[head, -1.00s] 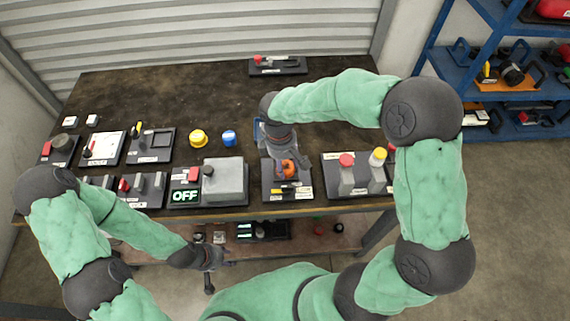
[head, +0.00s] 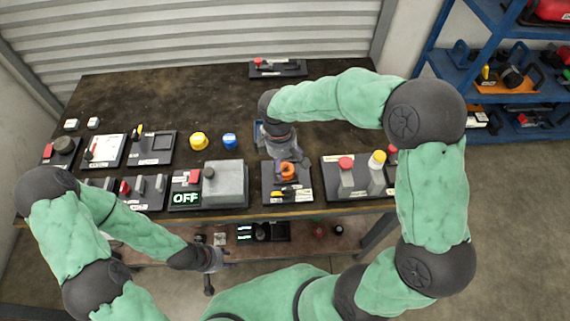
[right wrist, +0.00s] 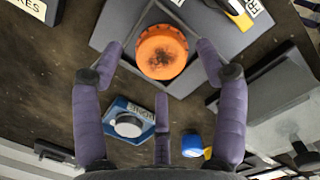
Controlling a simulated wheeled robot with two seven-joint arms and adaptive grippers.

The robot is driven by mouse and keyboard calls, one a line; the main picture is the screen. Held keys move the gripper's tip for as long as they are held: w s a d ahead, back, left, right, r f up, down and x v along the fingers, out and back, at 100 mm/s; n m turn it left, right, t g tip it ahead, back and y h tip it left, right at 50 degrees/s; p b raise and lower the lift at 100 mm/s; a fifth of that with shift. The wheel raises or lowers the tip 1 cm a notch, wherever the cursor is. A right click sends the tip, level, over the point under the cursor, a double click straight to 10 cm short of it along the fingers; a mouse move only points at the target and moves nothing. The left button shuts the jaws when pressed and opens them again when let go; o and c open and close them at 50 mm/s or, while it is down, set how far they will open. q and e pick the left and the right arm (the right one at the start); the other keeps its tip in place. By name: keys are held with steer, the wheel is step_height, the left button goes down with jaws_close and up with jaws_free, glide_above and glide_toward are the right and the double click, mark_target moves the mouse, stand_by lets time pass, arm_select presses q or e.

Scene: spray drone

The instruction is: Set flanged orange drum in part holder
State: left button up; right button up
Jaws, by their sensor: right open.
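The orange drum (head: 287,171) sits on a dark plate (head: 268,187) near the front middle of the table. In the right wrist view the drum (right wrist: 161,52) shows its round, dark-smudged top inside the square grey part holder (right wrist: 112,24). Whether it is fully seated cannot be seen. My right gripper (head: 288,157) is open just behind and above the drum. Its purple fingers are spread, two flanking the drum's near side and one behind, with no visible contact. My left gripper (head: 214,275) hangs in front of the table, fingers apart and empty.
A grey box with an OFF display (head: 222,185) stands left of the drum's plate. A plate with red and yellow topped bottles (head: 346,177) is to the right. A yellow cap (head: 198,141) and a blue cap (head: 229,141) lie behind.

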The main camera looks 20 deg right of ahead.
step_height(320, 180, up, 10)
steer(key=p, duration=0.3)
steer(key=shift+w+a+r, duration=0.2)
steer(key=shift+w+a, duration=0.1)
steer(key=shift+a, duration=0.1)
stand_by(0.8)
